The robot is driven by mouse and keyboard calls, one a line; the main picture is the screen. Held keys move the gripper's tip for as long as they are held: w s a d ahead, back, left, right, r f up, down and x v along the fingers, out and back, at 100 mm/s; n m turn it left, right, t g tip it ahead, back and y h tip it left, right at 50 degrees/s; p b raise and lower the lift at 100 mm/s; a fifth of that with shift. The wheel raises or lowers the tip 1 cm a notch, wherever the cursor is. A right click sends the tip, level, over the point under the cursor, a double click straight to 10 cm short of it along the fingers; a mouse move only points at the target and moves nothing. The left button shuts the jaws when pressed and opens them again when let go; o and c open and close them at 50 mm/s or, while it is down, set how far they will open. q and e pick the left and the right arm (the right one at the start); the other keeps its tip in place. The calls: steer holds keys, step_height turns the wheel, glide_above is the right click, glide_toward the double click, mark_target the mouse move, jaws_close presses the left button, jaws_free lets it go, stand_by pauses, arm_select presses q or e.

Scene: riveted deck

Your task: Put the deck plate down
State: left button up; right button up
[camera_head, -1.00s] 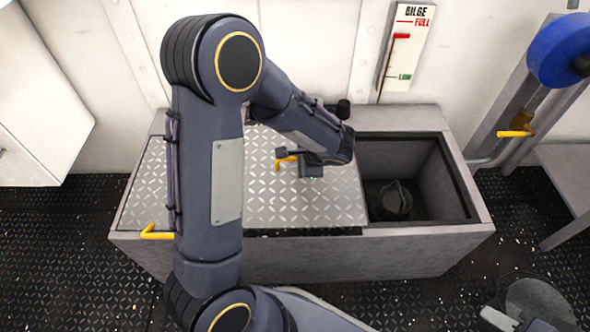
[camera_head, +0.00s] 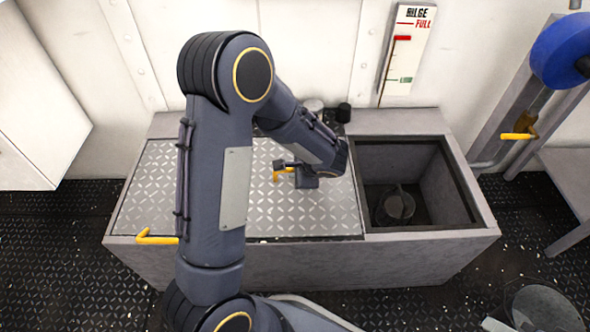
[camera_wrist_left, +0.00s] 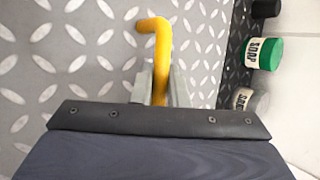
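The deck plate (camera_head: 330,215) is a silver diamond-patterned sheet. It lies over the left part of the grey box in the head view, and looks flat with its right edge beside the open well. It also fills much of the left wrist view (camera_wrist_left: 75,60). A yellow handle (camera_wrist_left: 160,60) stands up from it. My left gripper (camera_head: 288,174) is at this handle, with its fingers (camera_wrist_left: 160,92) on both sides and seemingly closed on it. My forearm hides part of the plate. My right gripper is not in view.
The open well (camera_head: 430,180) at the right holds a dark round fitting (camera_head: 395,205). Another yellow handle (camera_head: 157,238) is at the front left. A green-lidded soap jar (camera_wrist_left: 265,53) stands behind the plate. A bilge gauge (camera_head: 405,55) hangs on the wall.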

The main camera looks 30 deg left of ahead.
arm_select(q)
steer(key=o, duration=0.4)
steer(key=shift+r+p, duration=0.25)
steer(key=shift+p, duration=0.05)
steer(key=p+v, duration=0.5)
steer(key=v, duration=0.6)
steer(key=s+d+r+n+t+h, duration=0.1)
steer(key=s+r+n+h, duration=0.4)
steer(key=s, duration=0.5)
steer(key=s+d+r+n+t+h, duration=0.1)
steer(key=s+r+n+h, duration=0.4)
steer(key=s, duration=0.5)
step_height(320, 180, up, 2)
steer(key=shift+s+r+n+t+h, duration=0.1)
steer(key=shift+s+n+t+h, duration=0.2)
steer(key=shift+n, duration=0.9)
